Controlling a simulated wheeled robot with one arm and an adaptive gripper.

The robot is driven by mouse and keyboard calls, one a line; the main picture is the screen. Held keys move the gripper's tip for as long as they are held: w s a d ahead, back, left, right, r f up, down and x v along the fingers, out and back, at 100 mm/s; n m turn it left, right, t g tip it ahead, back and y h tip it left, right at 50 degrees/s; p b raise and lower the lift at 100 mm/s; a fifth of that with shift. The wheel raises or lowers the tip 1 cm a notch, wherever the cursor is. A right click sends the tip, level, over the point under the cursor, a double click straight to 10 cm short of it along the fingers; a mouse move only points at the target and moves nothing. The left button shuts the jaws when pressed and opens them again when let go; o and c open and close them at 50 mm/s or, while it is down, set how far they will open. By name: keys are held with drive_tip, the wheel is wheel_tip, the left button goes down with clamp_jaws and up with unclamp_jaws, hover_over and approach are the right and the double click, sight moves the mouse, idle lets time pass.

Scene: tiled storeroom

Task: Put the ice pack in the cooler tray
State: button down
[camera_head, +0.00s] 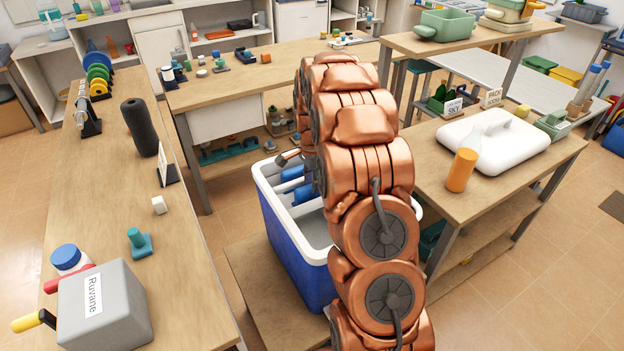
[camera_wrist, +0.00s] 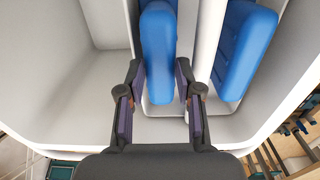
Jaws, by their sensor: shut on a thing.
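The cooler (camera_head: 290,247) is a blue box with a white rim and white inside, standing open on a low wooden platform. My gripper (camera_wrist: 160,72) is shut on a blue ice pack (camera_wrist: 159,40), with one finger on each side of it. The held pack is inside the cooler's outline, left of a white divider (camera_wrist: 207,42) in the wrist view; whether it touches the bottom cannot be told. A second blue pack (camera_wrist: 245,50) is right of that divider.
A long wooden table (camera_head: 190,235) is on the left, with a grey box (camera_head: 120,320) and small items. A table (camera_head: 440,200) on the right holds a white lidded object (camera_head: 510,150) and an orange cylinder (camera_head: 461,171). The wide left compartment (camera_wrist: 75,100) looks empty.

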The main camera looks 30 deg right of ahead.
drive_tip(key=c, duration=1.1)
unclamp_jaws()
drive_tip(key=shift+f, duration=0.1)
drive_tip(key=shift+o, duration=0.2)
